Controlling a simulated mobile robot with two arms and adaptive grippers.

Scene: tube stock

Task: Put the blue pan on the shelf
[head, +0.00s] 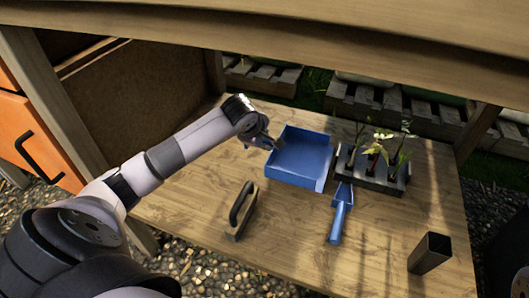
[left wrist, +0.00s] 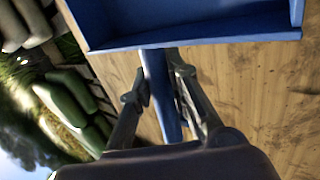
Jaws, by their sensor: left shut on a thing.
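The blue pan (head: 303,153) is a shallow square tray with low walls. It is at the back middle of the wooden shelf board (head: 180,205) in the head view. My left gripper (head: 268,145) is at the pan's left side. In the left wrist view, the left gripper (left wrist: 158,88) is shut on the pan's blue handle, with one finger on each side. The pan body (left wrist: 190,22) fills the top of that view, over the wood. I cannot tell whether the pan touches the board or is slightly above it. My right gripper is not in view.
Right of the pan is a grey planter (head: 375,178) with seedlings. A blue trowel (head: 339,217) lies in front of it. A black-handled tool (head: 242,210) and a dark square cup (head: 430,252) stand nearer. A wooden beam (head: 300,40) crosses above.

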